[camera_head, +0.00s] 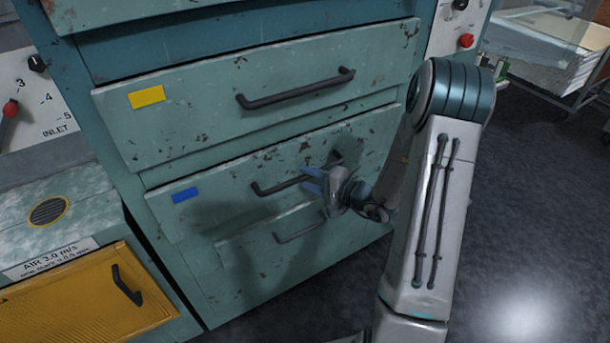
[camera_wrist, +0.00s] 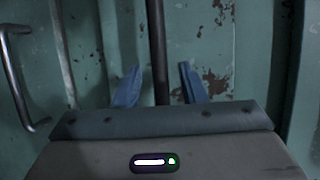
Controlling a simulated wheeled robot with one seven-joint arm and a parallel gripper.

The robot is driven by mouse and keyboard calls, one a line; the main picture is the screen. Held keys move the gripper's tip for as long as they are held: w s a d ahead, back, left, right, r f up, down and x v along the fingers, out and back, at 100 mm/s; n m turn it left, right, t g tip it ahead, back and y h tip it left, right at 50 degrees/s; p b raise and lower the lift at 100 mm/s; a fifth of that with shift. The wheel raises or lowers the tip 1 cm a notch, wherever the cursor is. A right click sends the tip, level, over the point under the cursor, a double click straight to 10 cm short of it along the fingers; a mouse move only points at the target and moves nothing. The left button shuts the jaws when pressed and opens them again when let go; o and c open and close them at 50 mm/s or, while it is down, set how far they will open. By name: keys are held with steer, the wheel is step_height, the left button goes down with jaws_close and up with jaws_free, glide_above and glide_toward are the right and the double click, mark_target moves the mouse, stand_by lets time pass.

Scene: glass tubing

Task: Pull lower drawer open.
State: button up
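The chest's blue-labelled drawer (camera_head: 218,192) sits below the yellow-labelled one. Its dark bar handle (camera_head: 275,187) is partly hidden by my gripper (camera_head: 314,183). In the wrist view, my gripper (camera_wrist: 160,85) is open, its two blue fingers apart. The dark handle bar (camera_wrist: 157,45) passes between the fingers, with a visible gap on each side. I cannot tell how deep the bar sits between the fingertips. A further drawer front with a thinner grey handle (camera_head: 299,229) lies below; its handle also shows at the left of the wrist view (camera_wrist: 14,80).
The yellow-labelled drawer (camera_head: 210,108) with its dark handle (camera_head: 295,88) projects above my gripper. A yellow front (camera_head: 75,300) with a handle stands at the lower left. The dark floor (camera_head: 530,220) at right is clear. A cart (camera_head: 550,45) stands at the back right.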

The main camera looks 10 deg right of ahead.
steer(key=shift+x, duration=1.1)
jaws_close()
